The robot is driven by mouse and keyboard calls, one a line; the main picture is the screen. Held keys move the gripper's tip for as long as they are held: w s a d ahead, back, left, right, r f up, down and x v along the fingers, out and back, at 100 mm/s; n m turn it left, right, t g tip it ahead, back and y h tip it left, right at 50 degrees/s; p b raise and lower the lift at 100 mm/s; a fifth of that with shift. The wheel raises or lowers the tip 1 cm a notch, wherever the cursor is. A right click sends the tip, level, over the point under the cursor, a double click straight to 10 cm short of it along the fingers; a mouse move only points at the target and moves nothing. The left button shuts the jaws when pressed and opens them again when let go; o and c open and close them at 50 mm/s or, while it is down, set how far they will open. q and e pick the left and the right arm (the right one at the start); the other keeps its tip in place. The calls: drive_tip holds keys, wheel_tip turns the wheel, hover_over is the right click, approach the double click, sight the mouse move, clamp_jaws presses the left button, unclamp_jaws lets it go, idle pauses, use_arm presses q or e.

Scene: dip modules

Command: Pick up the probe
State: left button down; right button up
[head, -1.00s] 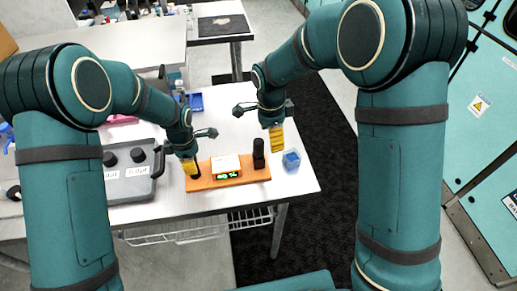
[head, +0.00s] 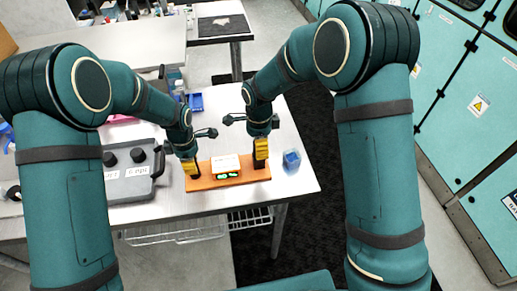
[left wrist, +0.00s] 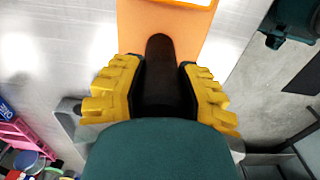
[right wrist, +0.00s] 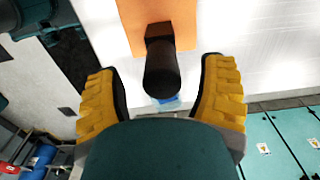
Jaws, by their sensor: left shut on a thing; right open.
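The probe appears to be the orange board (head: 205,183) on the white table, with a white box (head: 225,162) and a green display (head: 228,176) in its middle and a black upright handle at each end. My left gripper (head: 189,168) is shut on the left black handle (left wrist: 160,80). My right gripper (head: 261,150) is open, with its yellow fingers on either side of the right black handle (right wrist: 161,72) and apart from it in the right wrist view. The fingers partly hide both handles in the head view.
A small blue container (head: 291,160) stands just right of the board. A grey case (head: 130,180) with black knobs stands to the left. A blue tray (head: 196,102) lies behind. The table's front edge is close before the board.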

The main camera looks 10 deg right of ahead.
drive_tip(key=shift+w+f, duration=0.1)
drive_tip(key=shift+f, duration=1.4)
clamp_jaws()
wheel_tip(320, 180, up, 10)
use_arm(q)
drive_tip(key=shift+c, duration=2.4)
unclamp_jaws()
